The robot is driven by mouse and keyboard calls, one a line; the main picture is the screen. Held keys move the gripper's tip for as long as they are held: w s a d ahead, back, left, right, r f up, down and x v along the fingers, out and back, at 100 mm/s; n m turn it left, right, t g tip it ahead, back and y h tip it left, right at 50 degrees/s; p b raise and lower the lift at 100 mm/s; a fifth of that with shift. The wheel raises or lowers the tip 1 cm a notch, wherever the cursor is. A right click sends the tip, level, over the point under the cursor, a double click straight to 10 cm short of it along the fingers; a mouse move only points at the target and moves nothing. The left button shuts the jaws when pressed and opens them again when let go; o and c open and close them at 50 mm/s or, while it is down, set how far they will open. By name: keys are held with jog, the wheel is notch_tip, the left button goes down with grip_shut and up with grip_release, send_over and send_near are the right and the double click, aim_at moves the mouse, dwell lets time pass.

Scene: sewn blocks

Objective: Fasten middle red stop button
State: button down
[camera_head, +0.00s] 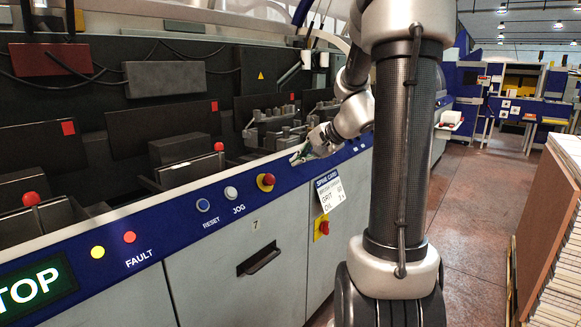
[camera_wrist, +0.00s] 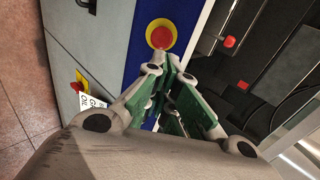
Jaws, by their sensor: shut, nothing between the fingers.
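A red mushroom stop button on a yellow ring (camera_head: 266,181) is set in the blue strip along the machine front, right of the JOG button. The button also shows in the wrist view (camera_wrist: 161,37), at the top, just beyond my fingertips. My gripper (camera_head: 300,153) is at the blue strip's upper edge, right of and above the button in the head view. In the wrist view my gripper (camera_wrist: 170,66) has its green-padded fingers closed together and empty. In the head view the fingers appear apart from the button.
A blue RESET button (camera_head: 203,205) and a pale JOG button (camera_head: 231,192) sit left. Red knobs (camera_head: 219,147) stand on the machine bed. A red-yellow switch (camera_head: 322,228) and hanging card (camera_head: 329,190) are below. A board stack (camera_head: 555,220) stands right; floor between is clear.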

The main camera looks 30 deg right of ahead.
jog(key=shift+v, duration=1.05)
jog(key=s+a+f+n+g, duration=0.2)
jog(key=s+n+g, duration=0.1)
jog(key=s, duration=0.5)
jog(key=s+a+f+n+g, duration=0.2)
jog(key=s+g, duration=0.1)
jog(key=s, duration=0.4)
jog(key=s+a+r+n+h, duration=0.3)
jog(key=s+a+n, duration=0.3)
jog(key=s+n, duration=0.3)
jog(key=shift+s+a+r+t, duration=0.35)
jog(key=shift+s+r+t, duration=0.05)
jog(key=shift+s+r, duration=0.25)
